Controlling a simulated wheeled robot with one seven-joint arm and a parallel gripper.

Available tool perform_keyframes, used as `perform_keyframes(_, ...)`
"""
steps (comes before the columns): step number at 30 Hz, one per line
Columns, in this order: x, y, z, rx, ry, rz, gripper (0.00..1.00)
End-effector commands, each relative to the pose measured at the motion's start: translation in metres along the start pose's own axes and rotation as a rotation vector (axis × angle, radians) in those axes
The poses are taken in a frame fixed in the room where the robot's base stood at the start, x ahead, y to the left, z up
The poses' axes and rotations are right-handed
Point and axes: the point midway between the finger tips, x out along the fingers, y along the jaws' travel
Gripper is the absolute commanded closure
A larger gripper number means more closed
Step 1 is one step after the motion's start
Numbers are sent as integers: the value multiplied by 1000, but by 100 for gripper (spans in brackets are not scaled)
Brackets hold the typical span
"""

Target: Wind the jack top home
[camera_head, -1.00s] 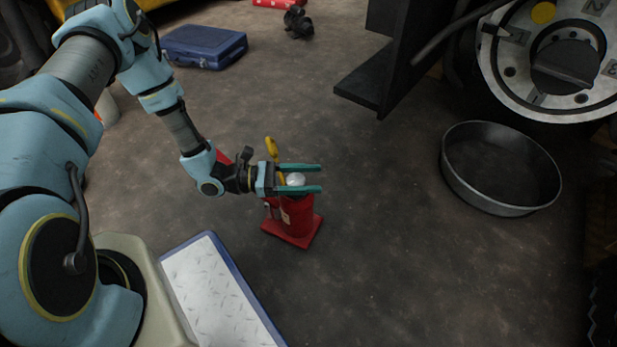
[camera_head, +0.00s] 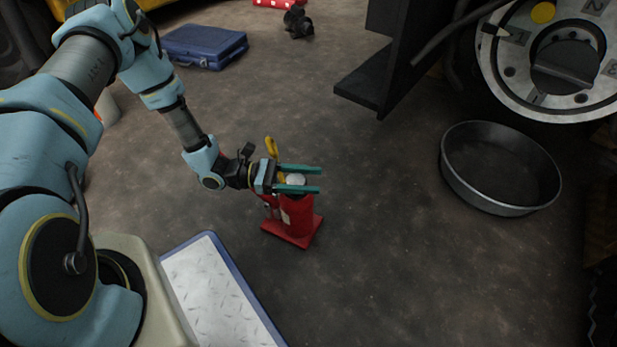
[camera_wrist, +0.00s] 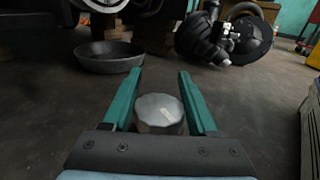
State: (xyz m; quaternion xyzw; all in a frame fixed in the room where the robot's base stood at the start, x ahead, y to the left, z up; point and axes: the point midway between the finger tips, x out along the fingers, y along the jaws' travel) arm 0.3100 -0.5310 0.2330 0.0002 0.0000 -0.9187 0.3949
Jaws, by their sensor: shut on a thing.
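The red bottle jack (camera_head: 297,216) stands upright on the floor on its flat red base. Its round silver top (camera_head: 295,180) sits at the upper end, and in the wrist view the top (camera_wrist: 158,112) shows as a pale, many-sided cap between the fingers. My gripper (camera_head: 320,180) reaches in level from the left and is shut on the jack top, one green finger on each side. The fingertips extend past it, also in the wrist view (camera_wrist: 160,75). A yellow part (camera_head: 271,148) shows behind my wrist. The jack's left side is partly hidden by my gripper.
A round dark pan (camera_head: 500,168) lies on the floor at right, below a wheel hub (camera_head: 560,60). A black metal forklift part (camera_head: 385,60) stands at the back. A blue case (camera_head: 204,47) lies at back left. Floor right of the jack is clear.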

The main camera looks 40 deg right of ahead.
Motion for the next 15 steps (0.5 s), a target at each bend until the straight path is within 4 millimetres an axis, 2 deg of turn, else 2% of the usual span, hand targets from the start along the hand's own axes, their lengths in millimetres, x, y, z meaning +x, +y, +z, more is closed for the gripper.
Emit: perform_keyframes(15,-3,-12,-1,4,1,-454,97)
